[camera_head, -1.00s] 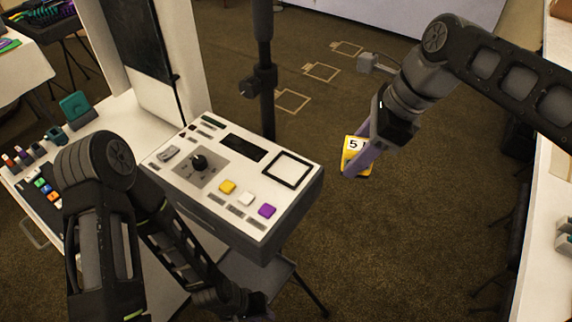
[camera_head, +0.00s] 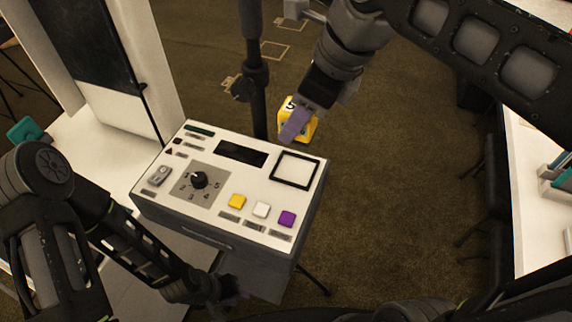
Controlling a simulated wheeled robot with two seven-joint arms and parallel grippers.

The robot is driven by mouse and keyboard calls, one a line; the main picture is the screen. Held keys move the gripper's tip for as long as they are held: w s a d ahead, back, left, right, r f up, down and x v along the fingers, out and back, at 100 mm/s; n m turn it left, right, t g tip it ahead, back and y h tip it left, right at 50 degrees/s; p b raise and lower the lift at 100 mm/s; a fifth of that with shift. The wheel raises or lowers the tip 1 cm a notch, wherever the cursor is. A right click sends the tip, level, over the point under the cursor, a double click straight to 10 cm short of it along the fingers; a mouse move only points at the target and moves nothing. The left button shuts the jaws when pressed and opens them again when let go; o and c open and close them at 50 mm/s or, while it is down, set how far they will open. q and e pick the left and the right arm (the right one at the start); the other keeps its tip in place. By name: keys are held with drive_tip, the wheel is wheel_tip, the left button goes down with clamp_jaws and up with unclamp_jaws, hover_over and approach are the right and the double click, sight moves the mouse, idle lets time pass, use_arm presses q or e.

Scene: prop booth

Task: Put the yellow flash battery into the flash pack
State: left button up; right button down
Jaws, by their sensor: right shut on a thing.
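The yellow flash battery (camera_head: 310,129), with a white label and a dark "5", is held in my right gripper (camera_head: 297,122). A purple finger of that gripper covers part of its near side. The battery is in the air just beyond the far right corner of the flash pack (camera_head: 222,205). The pack is a white-topped grey box with a black-framed square (camera_head: 296,169), a dial (camera_head: 198,180) and yellow, white and purple buttons. My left gripper (camera_head: 232,290) is low at the pack's front; its fingers are too dark and hidden to read.
A dark stand pole (camera_head: 257,85) rises behind the pack, close to the battery. A white table (camera_head: 95,150) with a teal item (camera_head: 25,131) is at left. A white counter (camera_head: 535,200) runs along the right. Open carpet lies between pack and counter.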

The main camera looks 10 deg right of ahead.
sight(313, 135)
drive_tip(key=shift+d, duration=0.1)
drive_tip(key=shift+f, duration=3.15)
drive_tip(key=shift+f, duration=1.85)
drive_tip(key=shift+f, duration=0.15)
drive_tip(key=c, duration=0.8)
unclamp_jaws()
drive_tip(key=shift+o, duration=0.2)
drive_tip(key=shift+r, duration=0.35)
drive_tip(key=v, duration=1.1)
drive_tip(key=shift+s+r, duration=0.15)
drive_tip(key=shift+r, duration=0.15)
